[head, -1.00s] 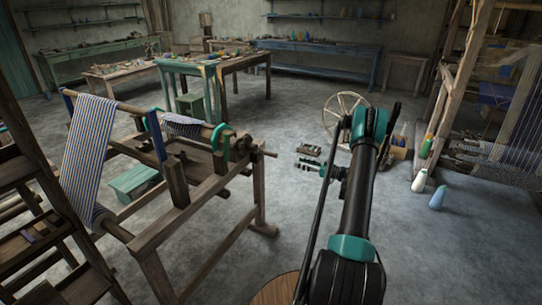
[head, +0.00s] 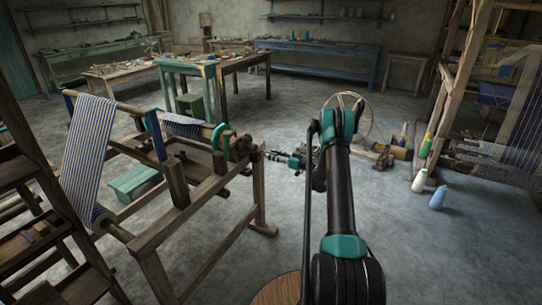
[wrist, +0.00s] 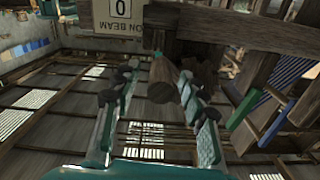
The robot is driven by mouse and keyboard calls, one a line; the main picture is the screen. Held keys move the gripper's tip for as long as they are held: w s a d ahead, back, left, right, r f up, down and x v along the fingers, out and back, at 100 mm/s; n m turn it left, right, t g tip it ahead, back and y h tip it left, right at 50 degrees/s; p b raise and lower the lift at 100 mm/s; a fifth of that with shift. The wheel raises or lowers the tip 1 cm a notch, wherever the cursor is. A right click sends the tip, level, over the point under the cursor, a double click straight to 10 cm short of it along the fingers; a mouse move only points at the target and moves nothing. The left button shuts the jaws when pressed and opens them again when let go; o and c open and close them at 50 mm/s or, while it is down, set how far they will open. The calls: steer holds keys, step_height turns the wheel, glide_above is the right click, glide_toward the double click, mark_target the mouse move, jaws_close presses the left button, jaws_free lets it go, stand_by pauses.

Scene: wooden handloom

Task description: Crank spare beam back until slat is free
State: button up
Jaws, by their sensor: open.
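The spare beam (head: 186,126) lies across the wooden stand (head: 203,205) at the left, with striped cloth on it and a teal ring (head: 219,137) near its right end. My gripper (head: 268,154) is at the right side of this stand, level with its upper rail. In the wrist view my gripper (wrist: 160,82) is open. A round wooden end (wrist: 160,91) points at the camera between its fingers; I cannot tell whether they touch it. The crank is hard to make out behind the gripper. I cannot make out the slat.
A sign reading "ON BEAM" and 0 (wrist: 119,13) hangs by the wooden end. Striped cloth (head: 86,150) hangs at the stand's left. A spoked wheel (head: 362,118), cones (head: 438,197) and a loom (head: 490,110) stand right.

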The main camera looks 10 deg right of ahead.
steer(key=shift+w+a, duration=0.4)
steer(key=shift+a, duration=0.2)
steer(key=shift+c, duration=0.5)
jaws_close()
